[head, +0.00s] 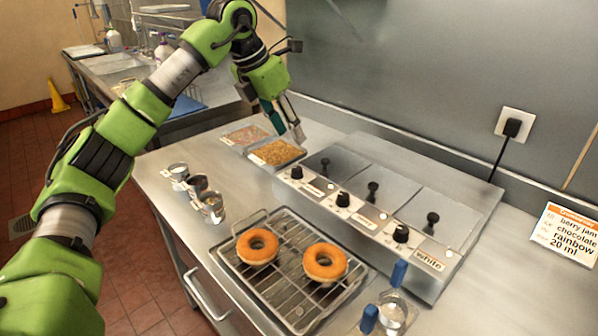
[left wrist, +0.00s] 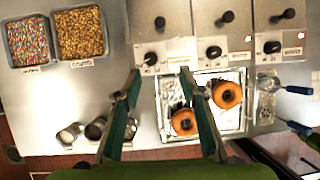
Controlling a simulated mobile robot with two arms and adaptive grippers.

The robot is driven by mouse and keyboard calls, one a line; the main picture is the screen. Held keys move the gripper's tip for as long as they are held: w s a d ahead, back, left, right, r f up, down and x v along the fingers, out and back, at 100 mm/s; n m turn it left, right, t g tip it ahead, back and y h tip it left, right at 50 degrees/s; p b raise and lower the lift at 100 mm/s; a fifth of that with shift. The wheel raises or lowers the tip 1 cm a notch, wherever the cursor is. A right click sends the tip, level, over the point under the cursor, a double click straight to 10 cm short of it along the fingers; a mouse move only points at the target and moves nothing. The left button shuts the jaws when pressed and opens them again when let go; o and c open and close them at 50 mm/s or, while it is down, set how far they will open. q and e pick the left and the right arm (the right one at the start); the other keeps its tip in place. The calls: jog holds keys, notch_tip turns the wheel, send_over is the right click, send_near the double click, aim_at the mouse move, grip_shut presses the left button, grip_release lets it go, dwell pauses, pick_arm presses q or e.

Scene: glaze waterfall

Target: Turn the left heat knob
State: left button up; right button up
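The warmer (head: 455,268) is a steel box with three lidded wells and a row of black knobs along its sloped front. The left heat knob (head: 297,172) is the one nearest the crumb trays; in the left wrist view the left heat knob (left wrist: 150,58) lies just beyond and between my fingertips. The middle knob (head: 343,199) and the right knob (head: 401,233) are farther right. My left gripper (head: 290,135) is above the left end of the warmer, empty and apart from the knob. Its two fingers are spread in the left wrist view (left wrist: 160,73).
Two topping trays (head: 277,152) stand left of the warmer. Small metal cups (head: 211,207) and a rack (head: 300,308) with two donuts (head: 325,262) are in front. Blue-handled tools (head: 398,274) lie at the right. A recipe card (head: 566,235) is at the far right.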

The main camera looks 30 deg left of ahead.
aim_at(296, 169)
pick_arm(q)
jog(key=shift+y, duration=0.4)
jog(key=x, duration=0.4)
jog(key=a+p+x, duration=0.1)
jog(key=x, duration=0.7)
jog(key=shift+s+a+f+p, duration=0.1)
jog(key=shift+a+f+p, duration=0.25)
jog(key=shift+f, duration=0.25)
grip_shut()
